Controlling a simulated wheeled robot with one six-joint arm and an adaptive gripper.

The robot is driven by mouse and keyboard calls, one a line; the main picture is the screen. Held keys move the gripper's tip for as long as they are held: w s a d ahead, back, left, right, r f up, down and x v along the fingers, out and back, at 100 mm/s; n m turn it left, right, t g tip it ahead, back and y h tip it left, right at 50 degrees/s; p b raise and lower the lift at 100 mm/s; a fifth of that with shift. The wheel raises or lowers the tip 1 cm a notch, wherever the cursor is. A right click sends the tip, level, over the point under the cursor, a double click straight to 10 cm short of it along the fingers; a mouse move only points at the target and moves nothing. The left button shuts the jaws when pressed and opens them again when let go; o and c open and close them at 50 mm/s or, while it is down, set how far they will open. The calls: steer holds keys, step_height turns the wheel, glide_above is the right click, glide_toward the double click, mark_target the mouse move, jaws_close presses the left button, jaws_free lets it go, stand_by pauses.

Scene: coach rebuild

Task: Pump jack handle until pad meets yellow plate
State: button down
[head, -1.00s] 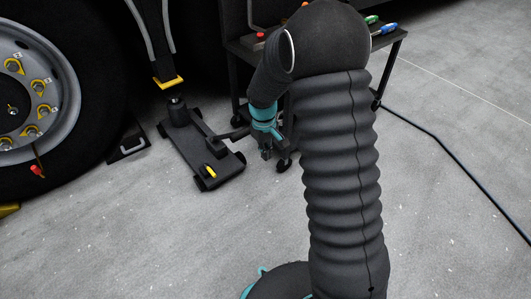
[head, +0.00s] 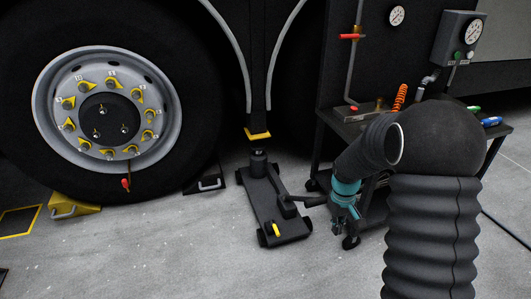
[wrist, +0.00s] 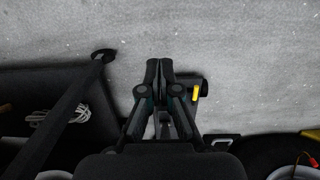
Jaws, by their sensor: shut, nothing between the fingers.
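The dark floor jack (head: 281,226) stands on the concrete beside the big wheel. Its round lifting pad (head: 258,153) is under the yellow plate (head: 258,134), with a small dark gap seen between them. The jack handle (head: 308,201) sticks out to the right, low, toward my gripper (head: 339,228). My gripper is shut and empty, pointing down near the handle's end; I cannot tell whether it touches. In the wrist view my shut fingers (wrist: 159,66) hide most of the jack, and its yellow part (wrist: 196,93) shows to their right.
A dark tool cart (head: 325,128) stands right behind my arm, close to it. The wheel (head: 105,105) has a yellow chock (head: 74,204) at its left and a black chock (head: 208,184) at its right. The floor in front of the jack is clear.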

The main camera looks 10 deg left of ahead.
steer(key=w+a+r+t+p, duration=0.1)
steer(key=w+a+r+p, duration=0.1)
steer(key=w+r, duration=0.3)
steer(key=w+a+r+t+y+p, duration=0.1)
steer(key=w+a+r, duration=0.3)
steer(key=r, duration=0.9)
steer(key=shift+w+r+p, duration=0.3)
steer(key=shift+w+p, duration=0.15)
steer(key=shift+w, duration=0.3)
steer(key=f, duration=0.3)
steer(key=w+f, duration=0.1)
steer(key=f, duration=0.3)
steer(key=a+f+b, duration=0.1)
steer(key=f, duration=0.2)
steer(key=shift+w+f, duration=0.15)
steer(key=shift+w, duration=0.2)
steer(key=shift+s+d+f, duration=0.45)
steer(key=shift+s+f, duration=0.2)
steer(key=shift+f, duration=0.2)
steer(key=shift+s+d+f, duration=0.15)
steer(key=shift+s+f, duration=0.2)
steer(key=shift+f, duration=0.25)
